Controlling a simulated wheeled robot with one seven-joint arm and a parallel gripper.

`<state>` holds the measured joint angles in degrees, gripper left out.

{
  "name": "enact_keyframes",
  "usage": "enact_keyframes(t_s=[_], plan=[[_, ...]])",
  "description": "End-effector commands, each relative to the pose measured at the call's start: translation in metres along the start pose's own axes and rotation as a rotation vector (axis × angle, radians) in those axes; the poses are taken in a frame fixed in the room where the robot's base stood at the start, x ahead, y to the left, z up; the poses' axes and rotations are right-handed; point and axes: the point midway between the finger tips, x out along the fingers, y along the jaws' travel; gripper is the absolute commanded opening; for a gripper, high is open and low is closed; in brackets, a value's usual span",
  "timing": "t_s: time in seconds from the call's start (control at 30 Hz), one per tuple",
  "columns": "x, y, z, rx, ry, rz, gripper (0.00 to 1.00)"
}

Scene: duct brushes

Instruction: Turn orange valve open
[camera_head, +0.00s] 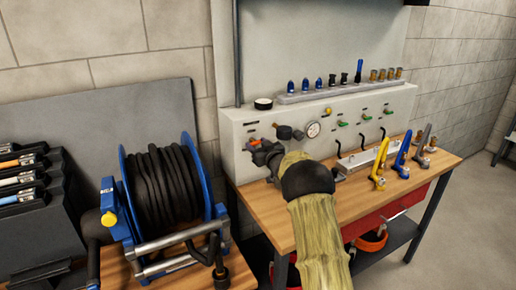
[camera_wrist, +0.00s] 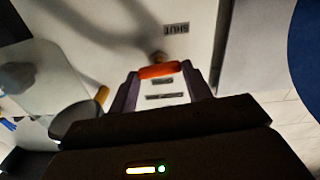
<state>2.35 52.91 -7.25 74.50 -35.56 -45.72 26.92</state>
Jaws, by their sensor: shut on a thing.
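The orange valve (camera_wrist: 159,70) has a short orange handle on the pale panel. In the wrist view it sits between the two fingertips of my gripper (camera_wrist: 160,76), which is shut on it. The handle lies nearly level across the picture there, slightly tilted. In the head view my gripper (camera_head: 263,153) reaches the left part of the panel's front. Only a small orange bit of the valve (camera_head: 254,142) shows there, and my arm hides what is behind it. A label reading SHUT (camera_wrist: 176,29) is near the valve, with smaller labels between my fingers.
The panel (camera_head: 240,131) carries a pressure gauge (camera_head: 313,130) and several small green levers right of my gripper. Yellow (camera_head: 380,163), blue (camera_head: 402,157) and grey tools stand on the wooden bench (camera_head: 358,211). A blue hose reel (camera_head: 217,180) stands close at left.

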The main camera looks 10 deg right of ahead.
Motion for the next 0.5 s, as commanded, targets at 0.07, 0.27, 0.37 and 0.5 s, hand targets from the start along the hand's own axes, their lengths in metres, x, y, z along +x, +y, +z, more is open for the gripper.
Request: enact_keyframes(t_s=[0.07, 0.27, 0.37, 0.5], plan=[[0.0002, -0.001, 0.0027, -0.046, 0.003, -0.001, 0.26], [0.0002, -0.0017, 0.0038, -0.201, 0.003, 0.0, 0.26], [0.0003, -0.003, 0.0047, -0.292, 0.003, -0.001, 0.26], [0.0001, -0.003, 0.0047, -0.425, 0.003, 0.0, 0.26]])
